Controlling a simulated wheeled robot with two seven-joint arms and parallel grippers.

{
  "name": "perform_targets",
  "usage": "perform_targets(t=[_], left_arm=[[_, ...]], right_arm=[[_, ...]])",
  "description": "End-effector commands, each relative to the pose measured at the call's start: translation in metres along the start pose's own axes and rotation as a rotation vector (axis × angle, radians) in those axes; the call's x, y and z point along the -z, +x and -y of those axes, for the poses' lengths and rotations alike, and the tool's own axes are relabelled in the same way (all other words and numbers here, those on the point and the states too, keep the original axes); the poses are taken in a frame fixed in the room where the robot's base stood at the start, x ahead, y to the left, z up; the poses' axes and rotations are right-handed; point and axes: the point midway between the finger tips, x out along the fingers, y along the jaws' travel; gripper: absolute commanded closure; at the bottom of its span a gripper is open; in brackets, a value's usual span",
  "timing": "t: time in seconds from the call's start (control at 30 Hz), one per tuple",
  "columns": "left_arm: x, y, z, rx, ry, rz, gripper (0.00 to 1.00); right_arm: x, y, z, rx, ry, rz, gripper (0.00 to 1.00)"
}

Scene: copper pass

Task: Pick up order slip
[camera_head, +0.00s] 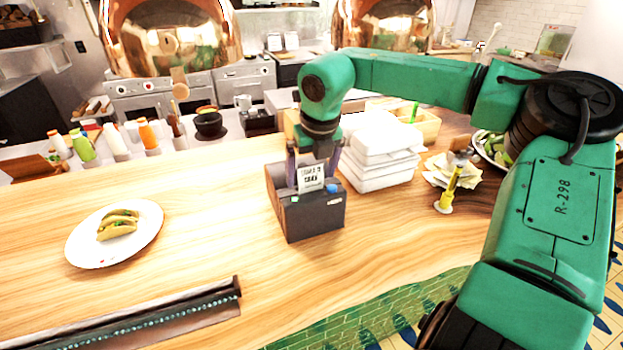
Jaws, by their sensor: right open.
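The order slip (311,178) is a small white paper with dark print. It stands upright out of the top of a dark box-shaped printer (316,217) on the wooden counter. My right gripper (313,172) points down over the printer. Its two fingers are apart, one on each side of the slip. I cannot tell whether either finger touches the paper. My left gripper is not in the picture.
White takeout boxes (378,158) are stacked right of the printer. A ticket spike (449,190) with a yellow stem stands farther right. A plate (82,243) of tacos lies left. Copper lamps (170,38) hang above. The counter between plate and printer is clear.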

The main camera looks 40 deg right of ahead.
Motion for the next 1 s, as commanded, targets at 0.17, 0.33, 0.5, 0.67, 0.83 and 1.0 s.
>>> perform_targets(t=[0.17,0.33,0.5,0.67,0.83,1.0], left_arm=[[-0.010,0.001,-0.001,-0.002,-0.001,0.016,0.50],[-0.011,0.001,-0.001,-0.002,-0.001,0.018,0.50],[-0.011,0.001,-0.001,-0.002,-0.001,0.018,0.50],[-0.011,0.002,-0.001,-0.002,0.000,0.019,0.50],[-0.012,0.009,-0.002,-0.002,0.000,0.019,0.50],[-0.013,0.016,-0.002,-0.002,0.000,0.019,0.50]], right_arm=[[0.000,0.001,0.000,0.000,0.000,0.001,0.11],[0.000,0.000,0.000,0.000,0.000,0.001,0.60],[0.000,0.000,0.000,0.000,0.000,0.001,0.60],[-0.001,-0.003,0.000,0.000,0.000,0.001,0.60],[-0.007,-0.023,0.000,0.000,0.001,0.005,0.60],[-0.019,-0.065,0.000,0.003,0.002,0.006,0.60]])
